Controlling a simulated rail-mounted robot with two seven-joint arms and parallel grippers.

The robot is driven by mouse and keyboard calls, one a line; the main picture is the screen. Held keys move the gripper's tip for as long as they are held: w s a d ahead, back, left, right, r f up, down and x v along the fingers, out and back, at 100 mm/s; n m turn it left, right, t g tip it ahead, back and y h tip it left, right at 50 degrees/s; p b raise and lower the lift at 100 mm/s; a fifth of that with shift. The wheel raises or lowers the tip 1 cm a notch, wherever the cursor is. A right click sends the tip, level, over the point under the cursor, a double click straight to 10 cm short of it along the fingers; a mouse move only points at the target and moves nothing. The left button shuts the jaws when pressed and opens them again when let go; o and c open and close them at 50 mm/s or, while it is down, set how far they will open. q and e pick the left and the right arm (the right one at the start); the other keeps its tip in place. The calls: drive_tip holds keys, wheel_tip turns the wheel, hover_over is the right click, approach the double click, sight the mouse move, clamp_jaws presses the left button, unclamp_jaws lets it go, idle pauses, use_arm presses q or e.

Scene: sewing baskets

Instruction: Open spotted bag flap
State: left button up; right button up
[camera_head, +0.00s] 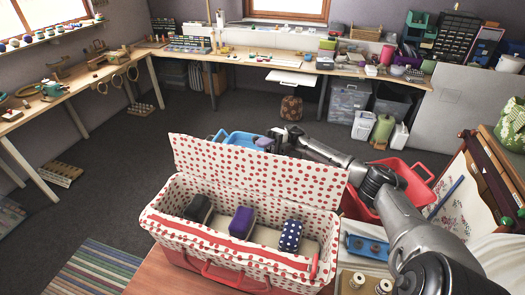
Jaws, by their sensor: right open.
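The white bag with red spots (165,223) stands on a wooden surface at the lower middle. Its spotted flap (255,172) stands raised along the far side, leaning back, so the inside is exposed. A dark case (199,208), a purple case (241,221) and a navy dotted case (290,235) sit inside. My right gripper (283,138) is open, at the far side of the flap's upper edge. The flap hides part of it, and I cannot tell whether they touch. My left gripper is not in view.
A red crate (418,172) stands right of the bag, behind my right arm. A blue container (238,137) is behind the flap. A blue tray (368,247) and small spools (357,281) are at the lower right.

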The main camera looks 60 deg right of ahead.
drive_tip(key=b+v, duration=1.2)
drive_tip(key=v, duration=0.1)
drive_tip(key=shift+d, duration=0.3)
drive_tip(key=shift+s+f, duration=0.1)
idle(0.5)
